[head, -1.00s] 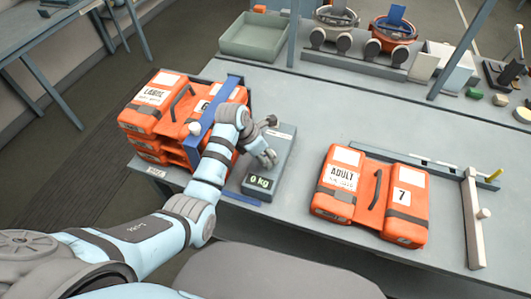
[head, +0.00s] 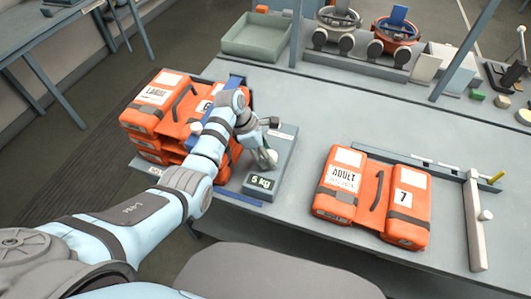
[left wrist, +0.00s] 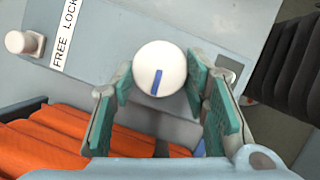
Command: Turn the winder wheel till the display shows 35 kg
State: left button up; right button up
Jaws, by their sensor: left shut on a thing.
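The winder unit (head: 284,150) is a grey box near the front edge of the table, and its display (head: 261,182) reads 5 kg. In the left wrist view the winder wheel (left wrist: 160,67) is a round white knob with a blue mark running nearly straight along the picture's height. My left gripper (head: 268,148) is at the wheel, with its green-padded fingers on both sides of it, shut on it. The gripper hides much of the wheel in the head view. My right gripper is not in view.
Stacked orange packs (head: 150,112) stand just left of the winder. An orange ADULT pack (head: 342,175) lies to the right, beside an L-shaped rail (head: 474,220). In the left wrist view a small white knob (left wrist: 22,42) sits by a FREE LOCK label (left wrist: 64,38).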

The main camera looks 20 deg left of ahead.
pick_arm(q)
jog(key=m, duration=0.1)
jog(key=m+g, duration=0.1)
jog(key=shift+w+m+b, duration=0.2)
jog(key=shift+m+b, duration=0.1)
jog(key=shift+b, duration=0.05)
jog(key=shift+m+g+b, duration=0.5)
jog(key=shift+m+b, duration=0.25)
jog(key=shift+m, duration=0.35)
jog(key=o, duration=1.1)
jog(key=shift+d, duration=0.15)
jog(key=shift+o, duration=0.2)
jog(key=v, duration=1.2)
jog(key=shift+f, duration=0.15)
